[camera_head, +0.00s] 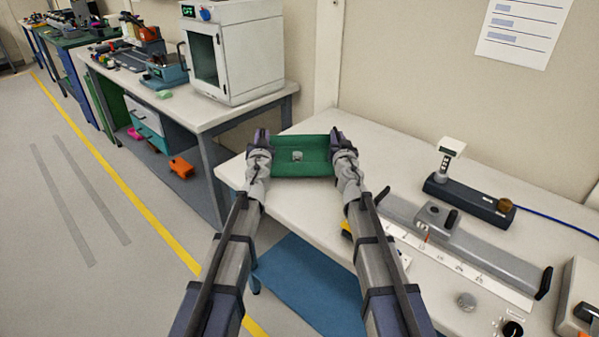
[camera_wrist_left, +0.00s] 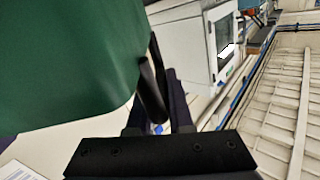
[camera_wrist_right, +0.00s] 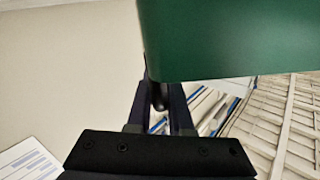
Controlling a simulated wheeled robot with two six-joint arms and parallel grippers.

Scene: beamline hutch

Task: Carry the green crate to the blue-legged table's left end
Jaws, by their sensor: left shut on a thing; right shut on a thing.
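The green crate (camera_head: 318,168) is at the left end of the white-topped blue-legged table (camera_head: 300,215). A small grey thing (camera_head: 297,156) shows inside it. I cannot tell whether its base touches the tabletop or is slightly above it. My left gripper (camera_head: 262,138) is shut on the crate's left side and my right gripper (camera_head: 337,138) on its right side. The crate's green wall fills the upper left of the left wrist view (camera_wrist_left: 65,65) and the upper right of the right wrist view (camera_wrist_right: 230,40). The gripped edges are partly hidden.
A grey rail instrument (camera_head: 470,250) and a dark-based device (camera_head: 470,200) occupy the table's right part. A white oven-like cabinet (camera_head: 245,55) stands on a neighbouring bench (camera_head: 190,110) at the left. An orange thing (camera_head: 181,167) lies below that bench. The tabletop around the crate is clear.

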